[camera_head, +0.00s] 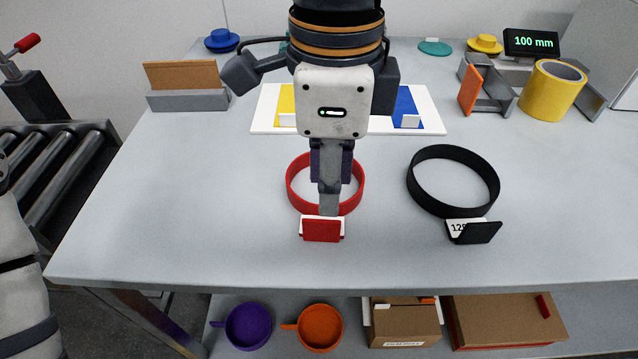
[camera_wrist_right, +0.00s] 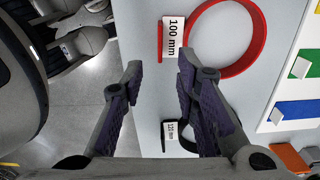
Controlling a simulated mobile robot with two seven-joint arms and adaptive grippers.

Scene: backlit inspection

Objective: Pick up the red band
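The red band (camera_head: 292,185) is an upright ring on the grey table, with a white and red label stand (camera_head: 322,231) at its front edge. In the right wrist view the red band (camera_wrist_right: 262,45) lies right of and beyond the fingers, beside its card reading 100 mm (camera_wrist_right: 173,36). My right gripper (camera_head: 329,205) hangs over the front part of the band and hides some of it. In the wrist view my right gripper (camera_wrist_right: 160,68) is open, with nothing between its fingertips. Whether it touches the band cannot be told. My left gripper is out of view.
A black band (camera_head: 412,185) with its own label stand (camera_head: 475,232) sits to the right. Behind lies a white board (camera_head: 262,122) with coloured panels. A yellow roll (camera_head: 548,92) and a grey holder (camera_head: 188,100) stand farther back. The table's front left is clear.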

